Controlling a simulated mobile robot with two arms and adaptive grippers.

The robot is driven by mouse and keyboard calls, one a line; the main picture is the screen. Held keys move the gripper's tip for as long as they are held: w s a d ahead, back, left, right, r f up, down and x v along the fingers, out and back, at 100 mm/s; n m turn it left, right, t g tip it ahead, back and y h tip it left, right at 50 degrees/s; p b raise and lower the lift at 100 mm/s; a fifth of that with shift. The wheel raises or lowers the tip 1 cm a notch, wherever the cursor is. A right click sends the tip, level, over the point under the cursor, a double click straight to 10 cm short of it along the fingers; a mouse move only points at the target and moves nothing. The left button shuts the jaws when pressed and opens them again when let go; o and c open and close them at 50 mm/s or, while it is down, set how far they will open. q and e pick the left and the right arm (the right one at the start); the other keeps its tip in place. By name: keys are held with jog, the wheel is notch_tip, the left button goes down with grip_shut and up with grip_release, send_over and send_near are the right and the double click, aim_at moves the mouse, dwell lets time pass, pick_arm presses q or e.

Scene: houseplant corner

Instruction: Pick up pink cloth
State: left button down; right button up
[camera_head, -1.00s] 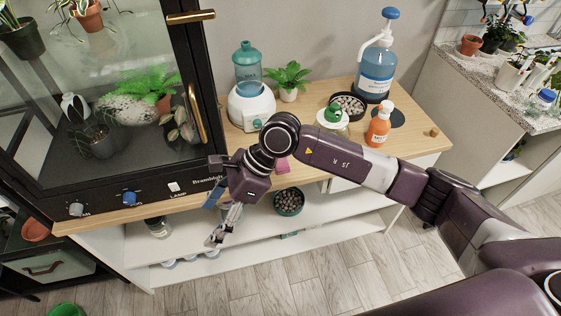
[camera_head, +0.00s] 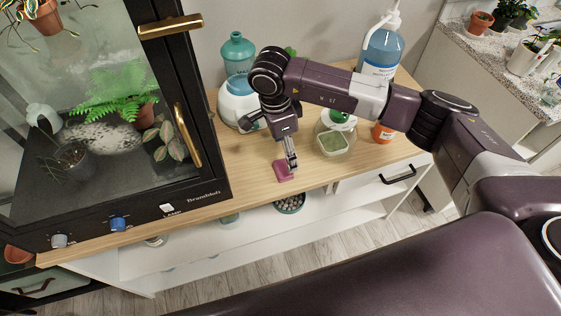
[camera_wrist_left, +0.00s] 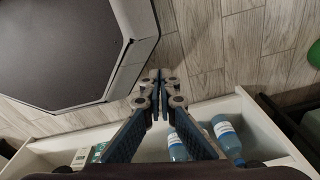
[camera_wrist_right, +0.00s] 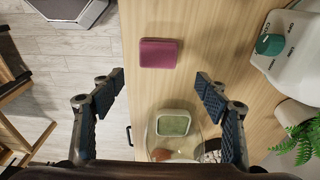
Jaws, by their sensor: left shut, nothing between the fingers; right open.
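The pink cloth (camera_head: 282,171) lies folded into a small block on the wooden counter (camera_head: 240,175), close to its front edge. My right gripper (camera_head: 291,163) hangs over the counter right at the cloth and partly covers it in the head view. In the right wrist view the cloth (camera_wrist_right: 159,53) lies ahead of the right gripper (camera_wrist_right: 159,80), whose fingers are spread wide with nothing between them. My left gripper (camera_wrist_left: 156,76) is shut and empty in the left wrist view, in front of a low shelf, and is outside the head view.
A clear jar with a green-topped lid (camera_head: 333,143) stands just right of the cloth. A teal-topped white appliance (camera_head: 238,90), a blue pump bottle (camera_head: 381,52) and an orange bottle (camera_head: 382,132) stand behind. A glass cabinet (camera_head: 100,120) fills the left.

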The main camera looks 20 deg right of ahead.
aim_at(283, 167)
jog(key=f, duration=0.1)
jog(key=f+p, duration=0.1)
jog(key=f, duration=0.1)
jog(key=shift+s+a, duration=0.35)
jog(key=shift+s, duration=0.05)
jog(key=shift+w+a+f+p, duration=0.15)
jog(key=shift+f+p, duration=0.4)
jog(key=shift+f, duration=1.15)
jog(key=shift+w, duration=0.1)
jog(key=c, duration=1.1)
pick_arm(q)
jog(key=s+r, duration=0.2)
jog(key=s, duration=0.1)
jog(key=shift+a+r, duration=0.1)
jog(key=shift+a, duration=0.05)
pick_arm(e)
jog(key=shift+c, duration=0.2)
jog(key=shift+r, duration=0.1)
